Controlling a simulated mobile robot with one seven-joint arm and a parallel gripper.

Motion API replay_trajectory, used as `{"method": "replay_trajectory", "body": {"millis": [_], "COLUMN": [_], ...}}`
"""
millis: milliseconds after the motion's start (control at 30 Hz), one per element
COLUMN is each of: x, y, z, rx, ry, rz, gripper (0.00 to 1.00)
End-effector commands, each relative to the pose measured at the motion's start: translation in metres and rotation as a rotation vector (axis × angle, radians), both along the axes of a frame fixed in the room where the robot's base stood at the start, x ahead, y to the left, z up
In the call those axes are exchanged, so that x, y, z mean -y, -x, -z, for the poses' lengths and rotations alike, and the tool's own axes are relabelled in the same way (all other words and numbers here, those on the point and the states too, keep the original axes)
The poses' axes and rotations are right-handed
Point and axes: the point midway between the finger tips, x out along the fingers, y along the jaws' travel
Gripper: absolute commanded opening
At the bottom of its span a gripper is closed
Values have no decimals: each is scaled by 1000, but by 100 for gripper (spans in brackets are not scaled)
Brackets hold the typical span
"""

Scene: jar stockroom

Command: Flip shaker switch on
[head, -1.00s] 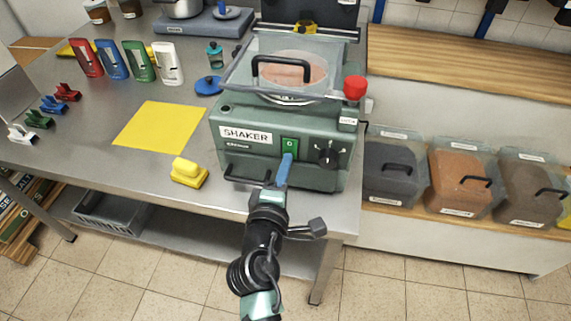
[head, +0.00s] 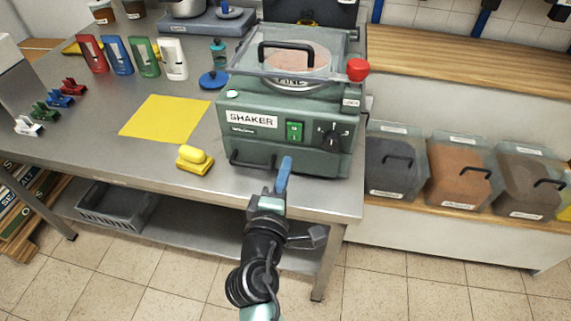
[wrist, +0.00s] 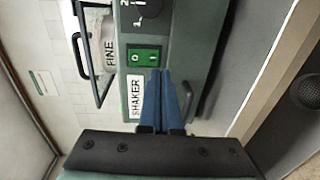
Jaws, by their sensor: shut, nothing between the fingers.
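The green shaker (head: 255,155) stands near the right front corner of the steel table, with a clear-lidded bowl on top. Its green rocker switch (head: 294,130) is on the front panel between the SHAKER label and a black dial. The switch also shows in the wrist view (wrist: 143,56), with one half brighter green than the other. My gripper (head: 286,163) has blue fingers that are shut and empty. It is below the switch in the head view, in front of the panel's lower part. In the wrist view the fingertips (wrist: 160,72) appear just beside the switch; I cannot tell whether they touch anything.
A dark handle bar (head: 252,161) sits low on the shaker front. A red knob (head: 357,69) is at its upper right. Lidded bins (head: 392,165) stand right of the table.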

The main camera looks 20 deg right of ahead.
Motion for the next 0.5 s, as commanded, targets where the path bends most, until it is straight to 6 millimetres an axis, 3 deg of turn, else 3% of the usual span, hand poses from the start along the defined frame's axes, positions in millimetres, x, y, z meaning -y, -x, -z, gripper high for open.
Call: {"method": "replay_trajectory", "body": {"millis": [200,500], "x": [-28,-48], "y": [40,71], "z": [10,13], "rx": [-4,-1], "ry": [2,0], "rz": [-5,-2], "gripper": [0,0]}}
